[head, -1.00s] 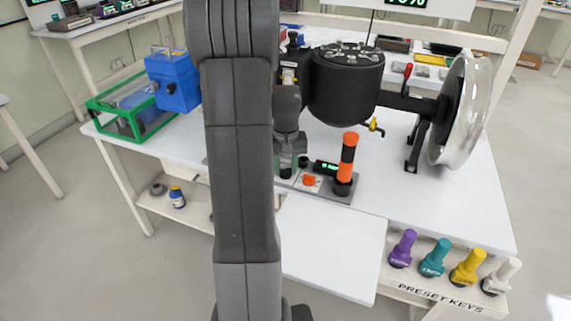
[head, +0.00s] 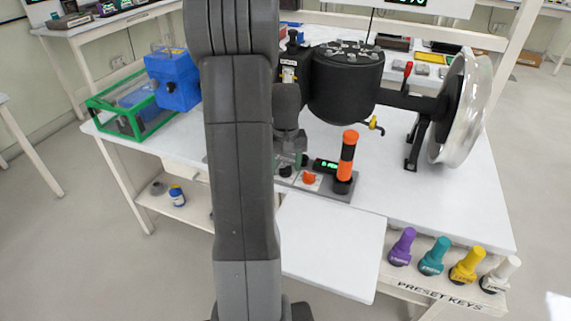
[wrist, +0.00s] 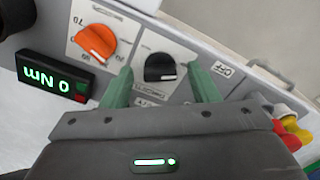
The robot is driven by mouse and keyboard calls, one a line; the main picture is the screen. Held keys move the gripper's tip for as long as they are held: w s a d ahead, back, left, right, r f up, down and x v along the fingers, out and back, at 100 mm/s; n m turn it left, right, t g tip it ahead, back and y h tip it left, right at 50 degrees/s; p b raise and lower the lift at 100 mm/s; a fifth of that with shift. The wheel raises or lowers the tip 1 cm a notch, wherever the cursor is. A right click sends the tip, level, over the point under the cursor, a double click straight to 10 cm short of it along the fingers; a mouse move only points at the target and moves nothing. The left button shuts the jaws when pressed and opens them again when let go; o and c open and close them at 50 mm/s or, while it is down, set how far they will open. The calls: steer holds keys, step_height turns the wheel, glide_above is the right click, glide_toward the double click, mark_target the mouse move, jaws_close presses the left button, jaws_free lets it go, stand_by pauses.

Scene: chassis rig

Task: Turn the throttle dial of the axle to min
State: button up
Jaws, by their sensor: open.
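Two knobs sit on a grey panel of the axle rig; I cannot read which is labelled throttle. The orange dial (wrist: 95,42) has a numbered scale and a pale pointer line, and also shows in the head view (head: 309,179). The black knob (wrist: 159,68) is on a white plate to its right. My gripper (wrist: 162,87) is open, with green fingers on either side of the black knob; I cannot tell whether they touch it. In the head view my gripper (head: 290,160) is low at the panel, partly hidden by my arm. The axle (head: 410,100) carries a wheel.
A lit display reading 0 Nm (wrist: 56,84) is beside the orange dial. An orange-black handle (head: 346,160) stands upright to the panel's right. Coloured preset keys (head: 432,257) are at the front right. The white shelf (head: 335,245) in front is bare.

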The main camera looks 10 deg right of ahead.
mark_target(285, 168)
step_height(285, 168, up, 14)
steer(key=p, duration=0.1)
steer(key=shift+p, duration=0.4)
steer(key=shift+f, duration=0.2)
step_height(285, 168, down, 14)
steer(key=shift+r+b, duration=0.15)
steer(key=shift+b, duration=0.85)
steer(key=shift+r, duration=0.1)
